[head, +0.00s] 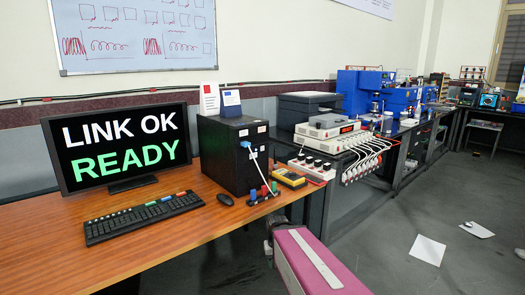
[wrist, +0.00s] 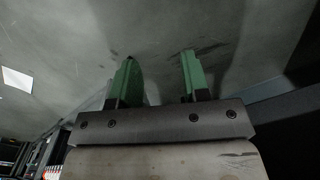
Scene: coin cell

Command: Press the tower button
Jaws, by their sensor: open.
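The black computer tower (head: 225,160) stands on the wooden desk, right of the monitor, in the head view. A small pale blue-white part is on its front face, with a white cable running down from there. I cannot make out clearly which spot on the front is the button. My gripper (wrist: 158,58) shows in the wrist view with two green fingers apart and nothing between them. The tower is not in the wrist view, and the gripper's fingers do not show in the head view.
The monitor (head: 118,147) reads "LINK OK READY". A keyboard (head: 145,217) and mouse (head: 225,199) lie before it. A bench with instruments (head: 327,126) stands beyond. The floor at right is open, with papers (head: 428,250).

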